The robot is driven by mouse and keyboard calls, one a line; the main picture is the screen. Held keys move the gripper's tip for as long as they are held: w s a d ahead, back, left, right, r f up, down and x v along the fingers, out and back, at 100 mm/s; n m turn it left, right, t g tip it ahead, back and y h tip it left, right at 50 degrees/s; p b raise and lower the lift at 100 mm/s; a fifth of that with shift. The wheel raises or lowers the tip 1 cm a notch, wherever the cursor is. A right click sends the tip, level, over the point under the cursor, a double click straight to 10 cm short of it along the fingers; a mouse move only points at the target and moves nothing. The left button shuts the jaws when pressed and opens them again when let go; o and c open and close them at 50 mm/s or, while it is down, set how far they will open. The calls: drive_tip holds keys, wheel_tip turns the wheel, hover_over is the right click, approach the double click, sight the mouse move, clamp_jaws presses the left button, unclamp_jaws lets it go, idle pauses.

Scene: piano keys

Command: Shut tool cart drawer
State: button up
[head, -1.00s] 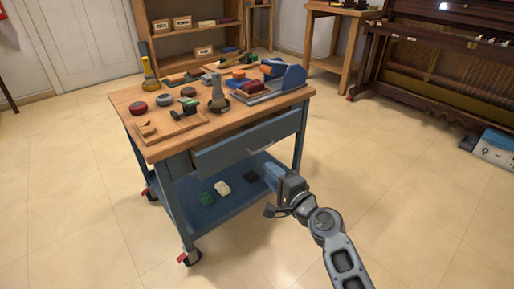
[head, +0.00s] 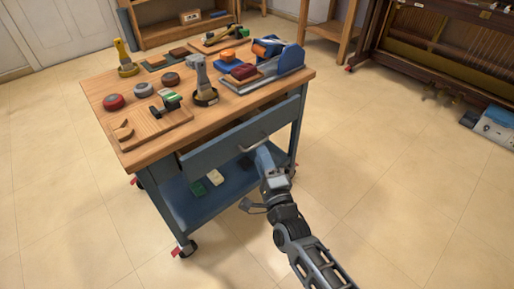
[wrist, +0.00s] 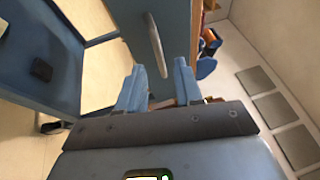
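The tool cart (head: 140,148) has a wooden top and blue-grey frame. Its drawer (head: 225,148) is pulled partly out below the top. The drawer's light bar handle (head: 256,144) is on the front. My gripper (head: 263,152) is just in front of the drawer, close to the handle's right end. In the wrist view, my gripper (wrist: 159,66) has its two blue fingers apart with nothing between them. The handle (wrist: 156,46) lies just ahead of the gap, on the drawer front (wrist: 132,20). I cannot tell whether a finger touches the drawer.
Several tools, round tins and a blue tool holder (head: 292,60) crowd the cart top. The lower shelf (head: 180,200) holds small blocks. An open piano (head: 440,45) stands at the back right, with a wooden stand (head: 335,32) beside it. The floor around the cart is clear.

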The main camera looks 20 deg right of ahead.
drive_tip(key=shift+b+x, duration=0.35)
drive_tip(key=shift+x, duration=1.65)
drive_tip(key=shift+c, duration=0.3)
clamp_jaws()
